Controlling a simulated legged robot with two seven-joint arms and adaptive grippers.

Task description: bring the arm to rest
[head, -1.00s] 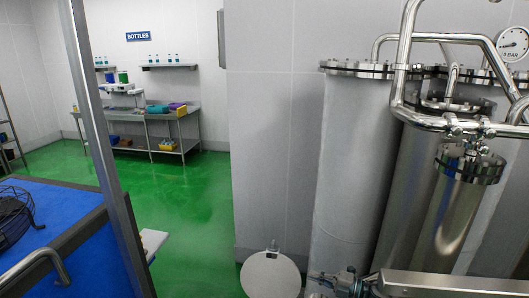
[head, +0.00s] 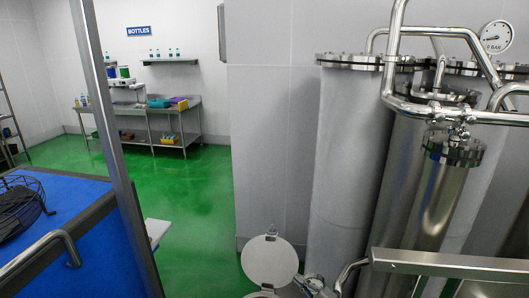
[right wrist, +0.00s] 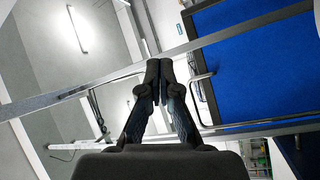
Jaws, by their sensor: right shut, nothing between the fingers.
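My right gripper (right wrist: 158,78) shows in the right wrist view, with its dark fingers together and nothing between them. It is in the air, with metal rails and a blue surface beyond it. I cannot make out either gripper clearly in the head view. My left gripper is in neither view.
Tall steel tanks (head: 355,150) with pipes (head: 392,50) and a gauge (head: 496,37) stand at the right. A round lid (head: 270,262) is low in the middle. A blue surface (head: 75,215) lies behind a metal post (head: 115,130) at left. Green floor (head: 195,210) is clear between.

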